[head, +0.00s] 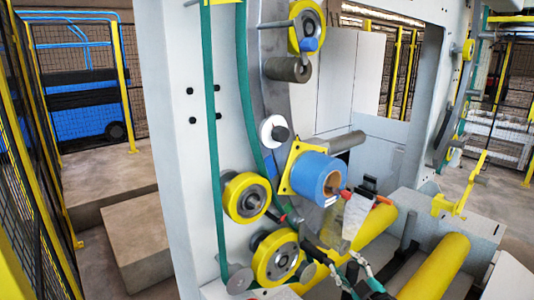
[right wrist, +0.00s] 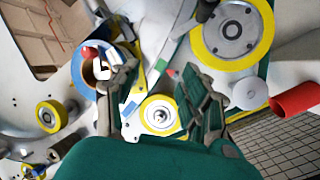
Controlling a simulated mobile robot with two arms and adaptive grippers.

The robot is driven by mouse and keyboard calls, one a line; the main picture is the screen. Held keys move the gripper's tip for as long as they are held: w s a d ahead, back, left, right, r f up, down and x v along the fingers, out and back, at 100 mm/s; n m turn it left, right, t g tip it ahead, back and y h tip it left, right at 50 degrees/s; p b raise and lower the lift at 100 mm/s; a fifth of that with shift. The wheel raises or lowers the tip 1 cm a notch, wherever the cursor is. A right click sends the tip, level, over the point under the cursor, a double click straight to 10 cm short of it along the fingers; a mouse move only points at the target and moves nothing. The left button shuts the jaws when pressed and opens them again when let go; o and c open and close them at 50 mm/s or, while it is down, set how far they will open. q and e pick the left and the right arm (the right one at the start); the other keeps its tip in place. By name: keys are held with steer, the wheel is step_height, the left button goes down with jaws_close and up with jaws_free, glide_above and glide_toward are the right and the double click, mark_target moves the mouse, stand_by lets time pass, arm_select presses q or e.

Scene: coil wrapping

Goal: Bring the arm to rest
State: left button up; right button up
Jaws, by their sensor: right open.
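My right gripper (head: 335,262) is low in the middle of the head view, in front of the machine and below the blue roll (head: 316,176). In the right wrist view its two grey-green fingers (right wrist: 160,92) stand wide apart with nothing held between them. The blue roll sits on a yellow square plate on the machine; it also shows at the upper left of the right wrist view (right wrist: 88,66), partly behind a finger. My left gripper is not in view.
The white machine frame (head: 178,130) carries yellow-rimmed wheels (head: 245,197) and a green belt (head: 211,130) close to my right gripper. Yellow rollers (head: 436,265) lie at the lower right.

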steer(key=s+a+f+m+g+h, duration=0.1)
steer(key=s+f+m+g+h, duration=0.2)
steer(key=s+f, duration=0.4)
steer(key=s+f+m+g+h, duration=0.1)
steer(key=s+f+m+g, duration=0.25)
steer(key=s, duration=0.65)
steer(key=s+f+m+g, duration=0.35)
steer(key=s+g, duration=0.35)
steer(key=s, duration=1.5)
step_height(320, 180, down, 33)
steer(key=g+b, duration=0.1)
steer(key=b, duration=0.7)
steer(key=s+d+f+b, duration=0.1)
steer(key=s+f+b, duration=0.2)
steer(key=s+f, duration=0.6)
steer(key=s+d+f+n+g+b, duration=0.1)
steer(key=s+f+b, duration=0.2)
steer(key=s+f, duration=0.5)
step_height(320, 180, down, 8)
steer(key=shift+s+d+r, duration=0.2)
steer(key=shift+s+d, duration=0.1)
steer(key=shift+s, duration=0.05)
steer(key=shift+c, duration=0.8)
steer(key=shift+s+d, duration=0.1)
steer(key=shift+s, duration=0.05)
